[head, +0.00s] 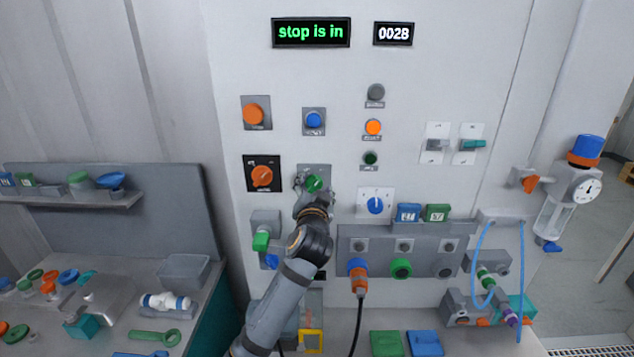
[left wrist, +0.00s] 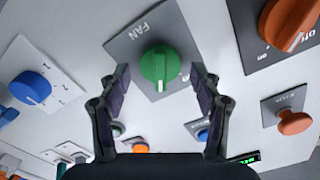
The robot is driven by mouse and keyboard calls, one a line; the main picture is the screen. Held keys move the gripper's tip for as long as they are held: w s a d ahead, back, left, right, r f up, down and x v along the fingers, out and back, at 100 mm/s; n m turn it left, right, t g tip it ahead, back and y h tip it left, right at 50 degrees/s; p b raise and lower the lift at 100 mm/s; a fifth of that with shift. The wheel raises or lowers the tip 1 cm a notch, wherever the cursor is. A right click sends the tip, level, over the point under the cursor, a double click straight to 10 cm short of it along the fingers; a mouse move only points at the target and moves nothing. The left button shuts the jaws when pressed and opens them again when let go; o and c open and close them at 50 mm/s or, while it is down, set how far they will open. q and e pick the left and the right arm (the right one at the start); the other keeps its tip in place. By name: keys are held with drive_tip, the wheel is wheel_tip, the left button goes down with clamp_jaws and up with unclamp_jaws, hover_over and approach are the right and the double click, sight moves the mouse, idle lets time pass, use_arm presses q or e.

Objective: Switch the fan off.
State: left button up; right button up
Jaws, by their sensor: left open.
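The fan switch is a green rotary knob (left wrist: 160,66) on a grey plate marked FAN (left wrist: 125,50) in the left wrist view. A white line on the knob points toward the lower edge of that picture. In the head view the green knob (head: 315,183) is partly hidden by my left gripper (head: 314,186). In the left wrist view my left gripper (left wrist: 161,88) is open, with one finger on each side of the knob. Gaps show between the fingers and the knob. My right gripper is not in view.
An orange rotary switch (head: 262,177) is close left of the fan knob, and a blue push button (head: 313,120) is above it. A blue dial (head: 375,205) is to its right. The display (head: 311,32) reads "stop is in". A cluttered bench (head: 190,340) stands at left.

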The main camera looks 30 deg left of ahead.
use_arm(q)
drive_tip(key=shift+s, duration=0.15)
drive_tip(key=c, duration=1.1)
drive_tip(key=shift+a+f+n+b, duration=0.1)
drive_tip(key=shift+f+n+b, duration=0.05)
drive_tip(key=shift+n+b, duration=0.95)
drive_tip(key=n+b, duration=0.5)
drive_tip(key=shift+a, duration=0.1)
drive_tip(key=n+b, duration=0.3)
drive_tip(key=n, duration=0.1)
drive_tip(key=shift+b, duration=0.4)
drive_tip(key=shift+a+n+b, duration=0.1)
drive_tip(key=shift+n+b, duration=0.25)
drive_tip(key=shift+n, duration=0.15)
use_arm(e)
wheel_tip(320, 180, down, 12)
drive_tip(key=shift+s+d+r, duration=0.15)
use_arm(q)
drive_tip(key=shift+r, duration=0.2)
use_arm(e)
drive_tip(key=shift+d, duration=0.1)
